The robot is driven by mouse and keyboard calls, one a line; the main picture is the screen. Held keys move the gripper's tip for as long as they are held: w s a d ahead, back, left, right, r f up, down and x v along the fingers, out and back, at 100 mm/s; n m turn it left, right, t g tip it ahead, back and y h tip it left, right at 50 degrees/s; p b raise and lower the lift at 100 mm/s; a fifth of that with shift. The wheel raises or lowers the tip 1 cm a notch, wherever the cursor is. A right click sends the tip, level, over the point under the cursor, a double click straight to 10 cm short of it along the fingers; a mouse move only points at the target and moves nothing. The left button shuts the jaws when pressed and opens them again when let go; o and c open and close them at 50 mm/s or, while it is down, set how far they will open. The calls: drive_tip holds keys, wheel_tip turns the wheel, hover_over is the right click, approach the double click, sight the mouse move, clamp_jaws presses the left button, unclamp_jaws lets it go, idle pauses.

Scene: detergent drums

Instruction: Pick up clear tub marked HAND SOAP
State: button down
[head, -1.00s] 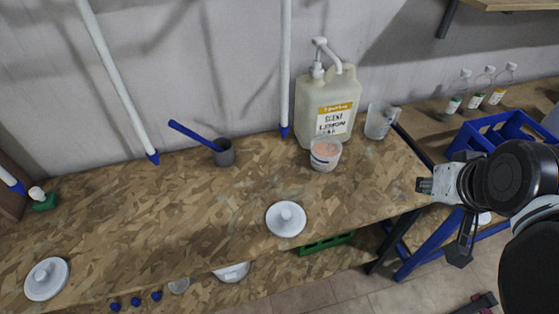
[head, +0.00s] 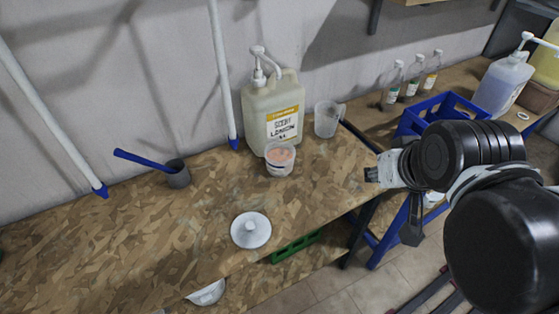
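A small clear tub (head: 280,160) with pinkish contents stands on the chipboard bench, in front of the large jug. Its label is too small to read, so I cannot confirm that it says HAND SOAP. My gripper (head: 390,205) is to the right of the tub, near the bench's right end. Its two fingers are spread apart with nothing visible between them. The tub is not touched.
A large pump jug (head: 272,112) stands behind the tub, and a clear measuring jug (head: 327,119) stands to its right. A white lid (head: 251,230) lies near the front edge. A grey cup (head: 178,174) with a blue handle is left. A blue crate (head: 440,112) is on the right-hand bench.

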drive_tip(key=c, duration=2.5)
unclamp_jaws()
drive_tip(key=o, duration=2.2)
drive_tip(key=n+g+y+b, duration=0.4)
drive_tip(key=n+g, duration=0.2)
drive_tip(key=n, duration=0.8)
hover_over(280, 154)
drive_tip(key=s+d, duration=0.2)
drive_tip(key=s, duration=0.3)
wheel_tip(280, 154, down, 17)
drive_tip(key=shift+x, duration=3.75)
